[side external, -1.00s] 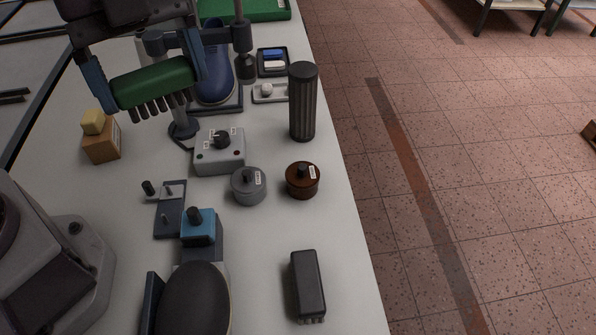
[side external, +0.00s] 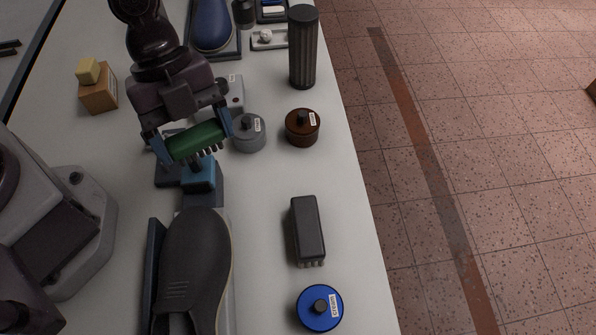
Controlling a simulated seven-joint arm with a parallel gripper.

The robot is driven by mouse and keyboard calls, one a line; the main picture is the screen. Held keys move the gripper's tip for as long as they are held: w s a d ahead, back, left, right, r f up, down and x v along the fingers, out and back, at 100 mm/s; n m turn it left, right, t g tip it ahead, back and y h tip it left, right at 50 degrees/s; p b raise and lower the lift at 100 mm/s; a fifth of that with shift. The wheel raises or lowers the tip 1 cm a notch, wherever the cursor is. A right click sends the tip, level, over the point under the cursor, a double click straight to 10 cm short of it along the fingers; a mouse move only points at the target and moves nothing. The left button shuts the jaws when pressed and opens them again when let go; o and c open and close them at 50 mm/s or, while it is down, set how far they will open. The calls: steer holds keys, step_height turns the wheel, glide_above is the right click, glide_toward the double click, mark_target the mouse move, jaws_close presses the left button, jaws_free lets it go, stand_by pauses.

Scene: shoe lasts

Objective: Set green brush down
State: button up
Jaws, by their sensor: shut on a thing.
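The green brush (side external: 196,142) has a green back and dark bristle tufts pointing down. My gripper (side external: 196,137) is shut on it, with one blue finger at each end. It is held in the air, and in the picture it overlaps the blue clamp block (side external: 202,176) behind the black shoe. I cannot tell how high above that block it is. My gripper and wrist hide part of the grey control box (side external: 236,92) and the small fixture behind.
A black shoe (side external: 194,265) stands on a holder at the front. A black brush (side external: 308,230), a blue tin (side external: 320,307), a brown tin (side external: 302,127), a grey tin (side external: 249,133) and a dark cylinder (side external: 303,48) stand to the right. The table (side external: 262,215) is bare between shoe and black brush.

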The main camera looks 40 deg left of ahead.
steer(key=w+d+f, duration=0.2)
steer(key=w+f, duration=0.1)
steer(key=w+d+f, duration=0.3)
steer(key=w, duration=0.1)
steer(key=w+d+f, duration=0.3)
steer(key=shift+w+f, duration=0.35)
steer(key=shift+f, duration=0.05)
steer(key=shift+w+d+f, duration=0.1)
steer(key=shift+w+f, duration=0.05)
steer(key=shift+f, duration=0.1)
steer(key=shift+w+f, duration=0.15)
steer(key=shift+f, duration=1.5)
steer(key=shift+f, duration=0.15)
steer(key=o, duration=0.8)
